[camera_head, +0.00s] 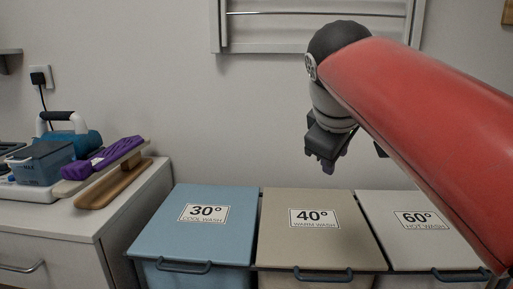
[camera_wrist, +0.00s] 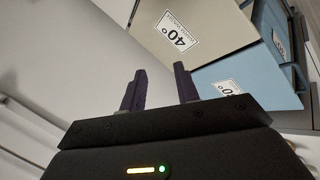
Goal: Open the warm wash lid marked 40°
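The beige lid marked 40° warm wash (camera_head: 318,240) lies closed in the middle of three lidded bins in the head view. Its dark bar handle (camera_head: 322,275) runs along the front edge. The lid also shows in the wrist view (camera_wrist: 208,22), at the upper middle, with its label turned on its side. My gripper (camera_head: 327,165) hangs in the air above and behind the lid, apart from it. In the wrist view my gripper (camera_wrist: 160,88) has its two dark fingers spread with nothing between them.
The blue 30° lid (camera_head: 185,240) is on the left and the pale 60° lid (camera_head: 400,210) on the right, both closed. A white cabinet (camera_head: 90,225) with an iron, a box and a wooden stand is at far left. A wall rack (camera_head: 270,30) hangs behind.

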